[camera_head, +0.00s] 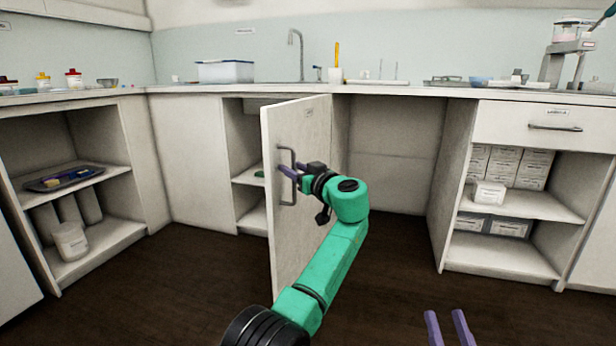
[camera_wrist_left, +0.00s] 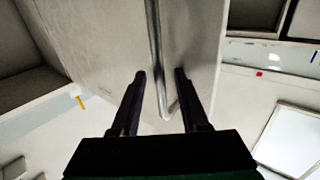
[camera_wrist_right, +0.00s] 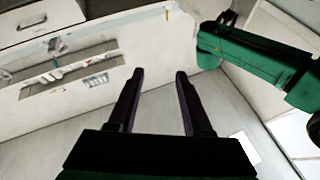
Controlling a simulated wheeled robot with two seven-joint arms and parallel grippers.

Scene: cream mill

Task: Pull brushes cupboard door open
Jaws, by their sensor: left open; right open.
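The white cupboard door (camera_head: 300,225) stands swung well out from the counter, with shelves partly visible behind it. A small label sits near its top, too small to read. Its vertical bar handle (camera_head: 287,178) is on the face toward my left arm. My left gripper (camera_head: 283,170) is open at the handle; in the left wrist view the handle bar (camera_wrist_left: 155,45) runs between the open fingers (camera_wrist_left: 160,75). I cannot tell whether they touch it. My right gripper (camera_head: 445,314) is open and empty, low at the front right; it also shows in the right wrist view (camera_wrist_right: 160,72).
The countertop (camera_head: 400,90) carries a sink tap (camera_head: 299,50), a plastic tub (camera_head: 225,71) and small items. Open shelves at left hold a tray (camera_head: 64,179) and a white container (camera_head: 70,241). Boxes (camera_head: 534,169) fill the right shelves. The dark floor (camera_head: 390,245) right of the door is clear.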

